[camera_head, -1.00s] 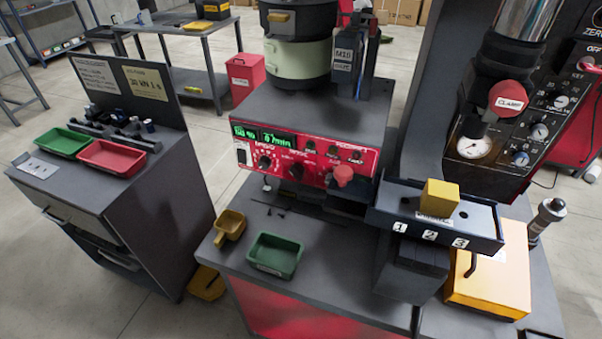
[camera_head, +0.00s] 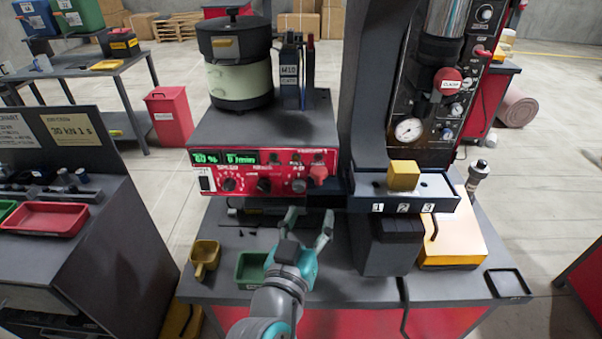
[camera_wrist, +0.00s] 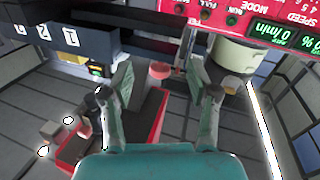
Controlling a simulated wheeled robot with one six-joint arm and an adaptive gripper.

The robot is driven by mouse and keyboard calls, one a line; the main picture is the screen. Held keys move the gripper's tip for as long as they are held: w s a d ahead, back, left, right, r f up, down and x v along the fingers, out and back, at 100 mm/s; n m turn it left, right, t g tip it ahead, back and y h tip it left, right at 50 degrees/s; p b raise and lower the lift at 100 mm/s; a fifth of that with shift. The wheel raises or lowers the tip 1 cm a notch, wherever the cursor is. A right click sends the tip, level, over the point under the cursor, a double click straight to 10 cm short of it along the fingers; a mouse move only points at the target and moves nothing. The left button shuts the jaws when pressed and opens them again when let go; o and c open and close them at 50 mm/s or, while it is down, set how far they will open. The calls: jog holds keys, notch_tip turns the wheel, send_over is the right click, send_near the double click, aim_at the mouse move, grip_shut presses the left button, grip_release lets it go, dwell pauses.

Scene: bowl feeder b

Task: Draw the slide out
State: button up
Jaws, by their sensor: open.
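The likely slide is a dark bar marked 1, 2 and 3 (camera_head: 403,206), jutting from the front of the press column. A yellow block (camera_head: 403,175) sits on its top above label 2. The bar also shows upside down at the upper left of the wrist view (camera_wrist: 45,42). My gripper (camera_head: 311,222) is open, left of the bar and below the red control panel (camera_head: 263,174). In the wrist view its two fingers (camera_wrist: 166,88) stand apart with nothing held between them. They do not touch the bar.
A green tray (camera_head: 251,267) and a small yellow scoop (camera_head: 204,259) lie on the bench left of my arm. The feeder bowl (camera_head: 238,75) sits above the panel. A black cable hangs at the bench front.

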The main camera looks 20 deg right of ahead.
aim_at(316, 175)
notch_tip(316, 175, up, 5)
jog(key=a+m+g+h, duration=0.1)
jog(key=a+m+h, duration=0.1)
jog(key=a+m, duration=0.1)
jog(key=x, duration=1)
jog(key=shift+d+f, duration=0.15)
jog(key=shift+d, duration=0.3)
grip_shut()
